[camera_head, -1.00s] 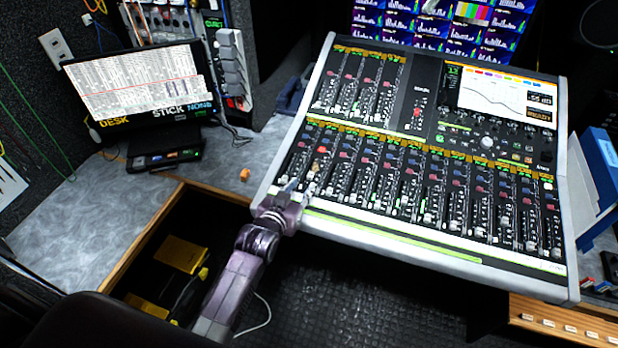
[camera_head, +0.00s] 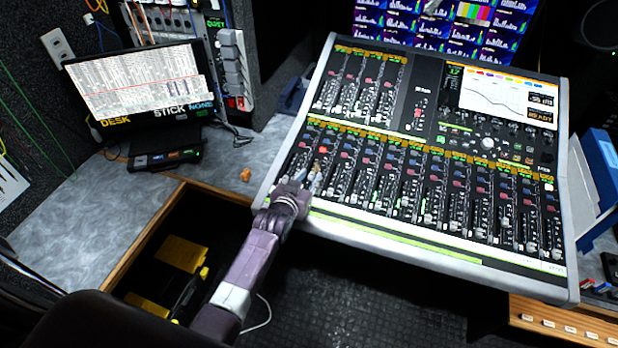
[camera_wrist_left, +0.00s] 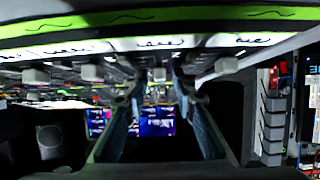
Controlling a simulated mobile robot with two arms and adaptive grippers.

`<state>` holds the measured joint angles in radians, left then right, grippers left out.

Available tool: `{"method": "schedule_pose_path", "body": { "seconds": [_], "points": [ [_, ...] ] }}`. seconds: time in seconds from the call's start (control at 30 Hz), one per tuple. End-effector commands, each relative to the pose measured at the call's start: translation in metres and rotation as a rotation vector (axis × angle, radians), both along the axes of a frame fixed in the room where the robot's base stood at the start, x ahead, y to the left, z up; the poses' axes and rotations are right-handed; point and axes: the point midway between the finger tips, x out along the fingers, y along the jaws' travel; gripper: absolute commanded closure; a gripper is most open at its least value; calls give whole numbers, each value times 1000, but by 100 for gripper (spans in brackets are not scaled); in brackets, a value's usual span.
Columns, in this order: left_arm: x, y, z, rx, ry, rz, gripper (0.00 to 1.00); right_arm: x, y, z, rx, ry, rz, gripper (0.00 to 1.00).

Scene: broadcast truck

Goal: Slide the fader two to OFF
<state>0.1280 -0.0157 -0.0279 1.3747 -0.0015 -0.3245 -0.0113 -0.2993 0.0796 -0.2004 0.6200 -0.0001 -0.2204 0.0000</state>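The mixing console (camera_head: 430,240) is tilted, with a row of channel strips and pale fader caps along its lower half. My left gripper (camera_head: 307,178) is over the lower left strips, near the console's front edge, and covers part of the first strips. In the left wrist view, its two fingers (camera_wrist_left: 158,98) stand apart. A pale fader cap (camera_wrist_left: 158,75) shows between them, with other caps to both sides. I cannot tell whether a finger touches it. The number of this fader and its OFF mark are not readable. My right gripper is not in view.
An open wooden-edged recess (camera_head: 150,235) with yellow items lies below left. Blue binders (camera_head: 602,165) stand right of the console. Neighbouring caps sit close to my fingers.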

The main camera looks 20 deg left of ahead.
Motion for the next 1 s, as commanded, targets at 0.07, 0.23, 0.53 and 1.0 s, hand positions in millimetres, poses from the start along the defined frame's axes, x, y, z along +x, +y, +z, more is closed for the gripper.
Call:
{"method": "schedule_pose_path", "body": {
  "seconds": [0.07, 0.23, 0.53, 1.0],
  "points": [
    [0, 0, 0, 0, 0, 0, 86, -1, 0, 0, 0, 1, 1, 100],
    [0, 0, 0, 0, 0, 0, 100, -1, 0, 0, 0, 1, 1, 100],
    [-1, 0, 0, 0, 1, 0, 100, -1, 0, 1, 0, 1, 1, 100],
    [-42, 1, -8, 0, 6, 0, 100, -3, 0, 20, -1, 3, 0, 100]
  ]
}}
